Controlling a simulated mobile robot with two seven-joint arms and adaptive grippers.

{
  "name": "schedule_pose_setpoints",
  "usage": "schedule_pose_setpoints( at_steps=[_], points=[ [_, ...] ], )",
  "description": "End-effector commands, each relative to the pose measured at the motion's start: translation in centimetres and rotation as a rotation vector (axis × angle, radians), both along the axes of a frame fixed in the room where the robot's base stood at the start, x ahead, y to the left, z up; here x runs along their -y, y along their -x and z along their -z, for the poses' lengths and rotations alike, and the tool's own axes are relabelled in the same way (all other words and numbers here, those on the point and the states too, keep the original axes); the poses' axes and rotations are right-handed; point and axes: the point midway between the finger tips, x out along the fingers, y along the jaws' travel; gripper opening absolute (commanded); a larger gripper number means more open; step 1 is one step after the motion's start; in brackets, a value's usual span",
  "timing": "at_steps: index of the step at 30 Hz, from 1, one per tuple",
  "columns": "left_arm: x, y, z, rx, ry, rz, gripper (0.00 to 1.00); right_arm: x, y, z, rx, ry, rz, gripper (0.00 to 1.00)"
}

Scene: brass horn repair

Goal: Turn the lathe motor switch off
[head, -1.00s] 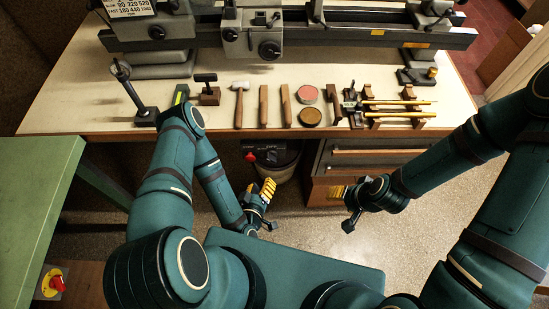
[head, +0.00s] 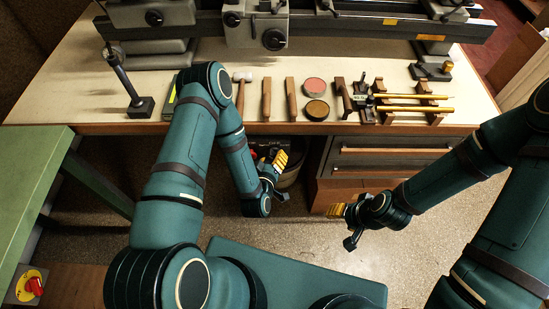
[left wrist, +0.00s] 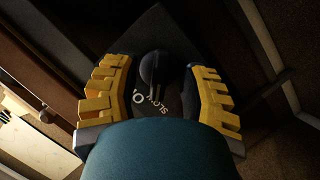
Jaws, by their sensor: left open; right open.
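A dark switch panel (head: 268,142) shows under the bench's front edge, largely hidden by my left arm in the head view. In the left wrist view a dark round knob (left wrist: 153,72) with a raised grip sits on this panel, beside white lettering that reads "SLOW" and "O". My left gripper (head: 271,165) is open in front of the panel. Its yellow fingers (left wrist: 160,98) stand on either side of the knob, with gaps; contact is not visible. My right gripper (head: 340,212) is open and empty, low in front of the drawers.
The lathe (head: 300,25) stands on the bench (head: 75,95). Mallet, wooden tools, round tins and a rack with brass rods line its front. Drawers (head: 385,150) are below right. A red knob on a yellow plate (head: 32,286) is at lower left, near a green table (head: 30,165).

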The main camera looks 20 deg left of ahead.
Motion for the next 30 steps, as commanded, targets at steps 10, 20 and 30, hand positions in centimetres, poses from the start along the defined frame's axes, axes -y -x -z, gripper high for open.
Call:
schedule_pose_setpoints(
  at_steps=[10,20,30],
  points=[
    [0.01,-1.41,0.40,0.001,0.000,0.001,0.44,0.02,-0.12,0.38,0.003,0.000,0.001,0.52],
    [-0.01,-1.36,0.40,0.001,0.000,0.001,0.00,0.02,-0.12,0.38,0.003,0.000,0.001,0.52],
    [0.02,-1.38,0.37,-0.007,-0.027,0.001,0.00,0.02,-0.10,0.27,0.003,0.000,0.001,0.52]
  ],
)
